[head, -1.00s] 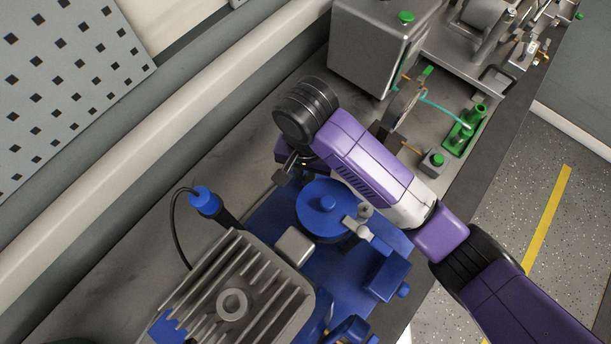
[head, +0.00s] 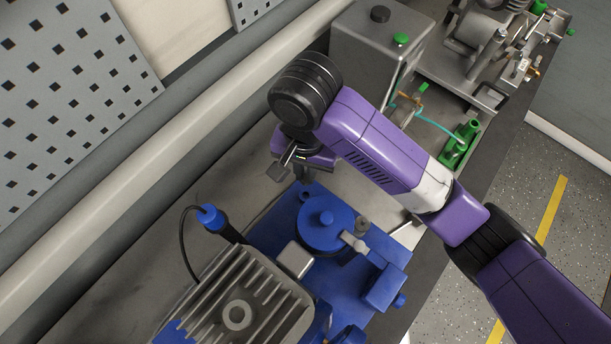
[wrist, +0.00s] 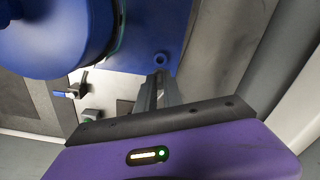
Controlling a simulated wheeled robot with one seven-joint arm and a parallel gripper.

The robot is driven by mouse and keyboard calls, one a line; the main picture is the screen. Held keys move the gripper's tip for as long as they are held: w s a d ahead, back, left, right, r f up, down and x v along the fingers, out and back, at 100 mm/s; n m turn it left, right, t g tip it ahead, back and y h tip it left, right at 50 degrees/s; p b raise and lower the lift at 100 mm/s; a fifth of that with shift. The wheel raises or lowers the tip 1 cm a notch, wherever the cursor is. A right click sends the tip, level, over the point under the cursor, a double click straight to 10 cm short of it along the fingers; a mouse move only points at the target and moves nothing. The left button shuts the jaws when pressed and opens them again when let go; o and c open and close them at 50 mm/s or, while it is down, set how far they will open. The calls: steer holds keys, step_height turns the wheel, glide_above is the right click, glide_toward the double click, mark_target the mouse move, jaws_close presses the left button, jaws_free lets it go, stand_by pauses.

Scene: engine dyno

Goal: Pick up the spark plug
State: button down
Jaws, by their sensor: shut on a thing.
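My gripper (head: 281,165) is above the bench, beyond the far left corner of the blue base plate (head: 385,262) in the head view. In the wrist view, its two grey fingers (wrist: 158,82) are close together and point toward the corner of the blue plate with a round hole. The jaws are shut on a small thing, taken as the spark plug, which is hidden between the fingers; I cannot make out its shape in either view.
A blue round housing (head: 325,222) stands on the plate. A finned grey engine cylinder (head: 240,300) with a blue-capped cable (head: 211,217) is in front. A grey metal box (head: 370,60) and a green fixture (head: 460,143) stand behind. Bare bench (head: 235,185) lies at left.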

mark_target(305, 171)
step_height(305, 171, up, 11)
steer(key=shift+f, duration=0.15)
stand_by(0.4)
